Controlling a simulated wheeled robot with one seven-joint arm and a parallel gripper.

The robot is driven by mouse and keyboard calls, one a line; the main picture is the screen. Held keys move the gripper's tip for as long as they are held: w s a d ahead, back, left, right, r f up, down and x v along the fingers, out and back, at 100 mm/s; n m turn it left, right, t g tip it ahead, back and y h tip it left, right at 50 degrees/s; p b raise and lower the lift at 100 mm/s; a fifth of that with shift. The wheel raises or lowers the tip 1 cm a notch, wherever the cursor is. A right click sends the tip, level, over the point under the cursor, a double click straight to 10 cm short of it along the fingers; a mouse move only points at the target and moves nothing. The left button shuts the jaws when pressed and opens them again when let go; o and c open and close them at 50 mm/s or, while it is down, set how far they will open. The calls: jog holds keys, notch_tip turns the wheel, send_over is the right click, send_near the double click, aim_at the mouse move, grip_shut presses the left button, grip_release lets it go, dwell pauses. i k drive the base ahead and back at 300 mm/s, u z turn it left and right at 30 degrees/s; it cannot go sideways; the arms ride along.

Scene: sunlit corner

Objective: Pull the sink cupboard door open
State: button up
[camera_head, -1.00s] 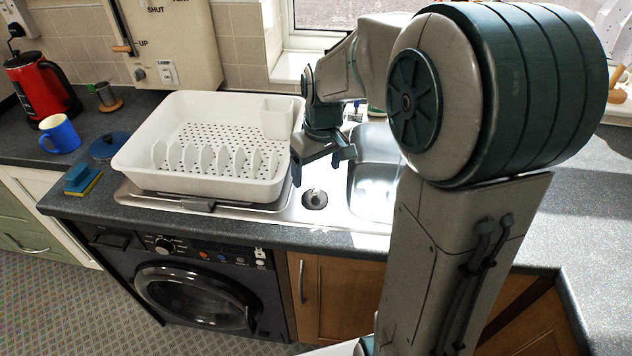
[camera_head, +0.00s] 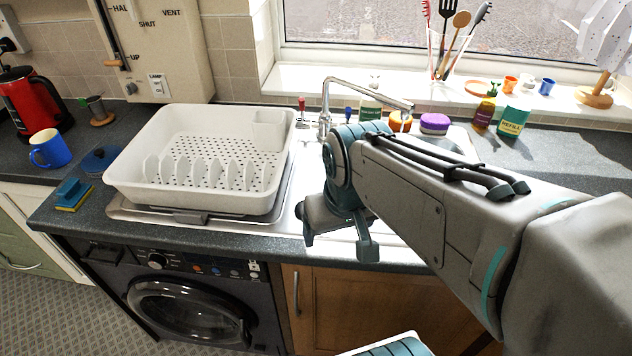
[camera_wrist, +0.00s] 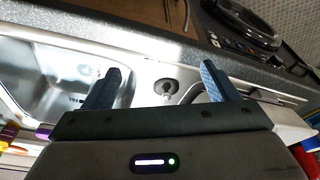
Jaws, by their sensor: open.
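The sink cupboard door (camera_head: 375,310) is brown wood, below the worktop and right of the washing machine. It looks shut. Its upright metal handle (camera_head: 296,292) is near the door's left edge. In the wrist view the door (camera_wrist: 135,10) and handle (camera_wrist: 186,14) show at the top, beyond the worktop edge. My gripper (camera_head: 338,246) is over the sink's front edge, above and right of the handle and apart from it. In the wrist view my gripper (camera_wrist: 160,70) has its two blue fingers spread, with nothing between them.
A white dish rack (camera_head: 195,170) stands on the drainer left of my gripper. The tap (camera_head: 326,110) rises behind the sink. The washing machine (camera_head: 185,300) is left of the cupboard. The worktop edge (camera_head: 230,238) lies between my gripper and the handle. Bottles stand by the window.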

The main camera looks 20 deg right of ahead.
aim_at(333, 311)
jog(key=z, duration=1)
jog(key=k, duration=0.85)
jog(key=u, duration=1.4)
